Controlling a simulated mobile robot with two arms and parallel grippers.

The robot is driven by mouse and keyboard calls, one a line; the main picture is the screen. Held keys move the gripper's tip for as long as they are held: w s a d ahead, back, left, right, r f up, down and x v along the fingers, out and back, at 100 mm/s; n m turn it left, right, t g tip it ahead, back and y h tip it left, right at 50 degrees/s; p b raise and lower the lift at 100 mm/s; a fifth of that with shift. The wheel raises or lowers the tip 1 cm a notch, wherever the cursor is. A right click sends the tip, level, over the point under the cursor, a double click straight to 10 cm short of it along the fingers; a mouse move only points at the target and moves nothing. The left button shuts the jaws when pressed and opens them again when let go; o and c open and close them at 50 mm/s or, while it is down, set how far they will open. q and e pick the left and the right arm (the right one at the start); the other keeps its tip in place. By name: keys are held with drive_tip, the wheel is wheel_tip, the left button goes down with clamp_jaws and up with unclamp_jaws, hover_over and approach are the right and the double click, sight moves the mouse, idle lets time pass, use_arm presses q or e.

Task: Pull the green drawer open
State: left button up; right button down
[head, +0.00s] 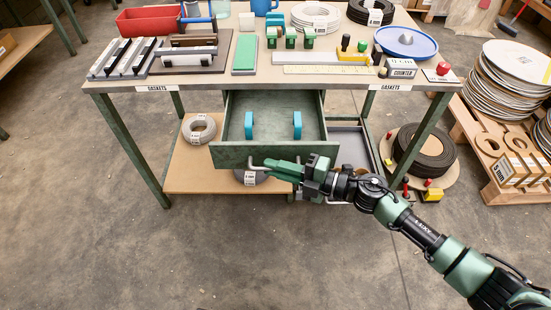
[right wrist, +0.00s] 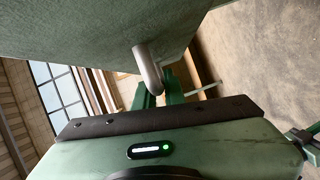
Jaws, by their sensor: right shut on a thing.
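The green drawer (head: 230,154) is pulled out from under the bench top in the head view, its inside showing. Two blue blocks (head: 249,125) stand in it, one left and one right. My right gripper (head: 281,169) is at the drawer's front face, coming from the lower right. In the right wrist view, a grey curved handle (right wrist: 148,68) stands out from the green front (right wrist: 90,25), and my right gripper's green fingers (right wrist: 160,90) are shut on it. The exact contact is partly hidden. My left gripper is not in view.
The bench top (head: 262,84) above carries gaskets, blocks, a red bin (head: 150,20) and a blue dish (head: 405,42). A lower shelf (head: 185,175) holds coils. A pallet (head: 500,190) with stacked rings stands at the right. The concrete floor in front is clear.

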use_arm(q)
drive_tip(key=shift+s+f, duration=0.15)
use_arm(e)
drive_tip(key=c, duration=1.5)
unclamp_jaws()
drive_tip(key=shift+s+d, duration=0.1)
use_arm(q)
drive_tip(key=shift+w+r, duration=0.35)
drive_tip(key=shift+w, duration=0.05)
use_arm(e)
drive_tip(key=v, duration=0.7)
drive_tip(key=shift+d, duration=0.3)
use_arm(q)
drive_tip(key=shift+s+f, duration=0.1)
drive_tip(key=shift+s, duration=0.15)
use_arm(e)
drive_tip(key=shift+s, duration=0.15)
